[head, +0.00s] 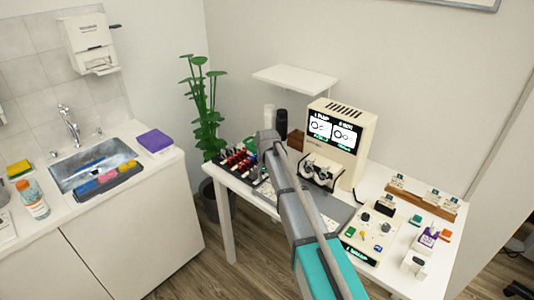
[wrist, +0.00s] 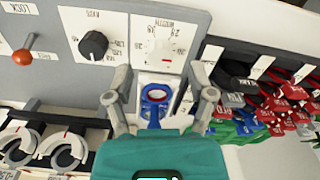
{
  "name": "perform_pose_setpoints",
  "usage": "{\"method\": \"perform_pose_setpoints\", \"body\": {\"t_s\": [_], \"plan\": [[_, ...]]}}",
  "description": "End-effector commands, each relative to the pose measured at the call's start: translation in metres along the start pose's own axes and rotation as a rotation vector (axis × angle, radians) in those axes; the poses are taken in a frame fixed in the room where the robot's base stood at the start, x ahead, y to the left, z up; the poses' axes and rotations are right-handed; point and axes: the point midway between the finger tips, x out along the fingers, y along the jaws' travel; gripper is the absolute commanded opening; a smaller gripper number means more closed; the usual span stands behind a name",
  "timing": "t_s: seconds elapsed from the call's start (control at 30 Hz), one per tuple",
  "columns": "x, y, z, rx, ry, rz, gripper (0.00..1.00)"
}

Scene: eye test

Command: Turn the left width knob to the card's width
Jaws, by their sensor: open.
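The width knob (wrist: 160,49) is a pale round knob on a grey panel at the top middle of the wrist view. Its label and numbers appear upside down, with a small red mark beside it; the exact setting is too small to read. My gripper (wrist: 161,76) is open, its fingers spread on either side below the knob, not touching it. A blue-ringed lens (wrist: 155,94) lies between the fingers, not gripped. In the head view my arm covers this area. Several small cards (head: 398,181) stand at the right; their writing is unreadable.
A black axis knob (wrist: 93,45) and an orange-tipped lock lever (wrist: 22,56) share the panel. A rack of red, black and green lenses (wrist: 270,100) is close on the right. A trial frame (wrist: 62,150) sits lower left. A cream machine (head: 345,140) stands behind my arm.

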Motion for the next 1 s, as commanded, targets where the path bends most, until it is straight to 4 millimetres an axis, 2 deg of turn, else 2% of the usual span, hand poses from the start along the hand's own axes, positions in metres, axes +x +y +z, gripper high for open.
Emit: {"method": "perform_pose_setpoints", "body": {"t_s": [0.03,1.0], "plan": [[-0.009,0.0,0.0,0.0,0.0,0.0,0.71],[-0.087,0.0,0.0,-0.002,0.0,0.0,0.71]]}}
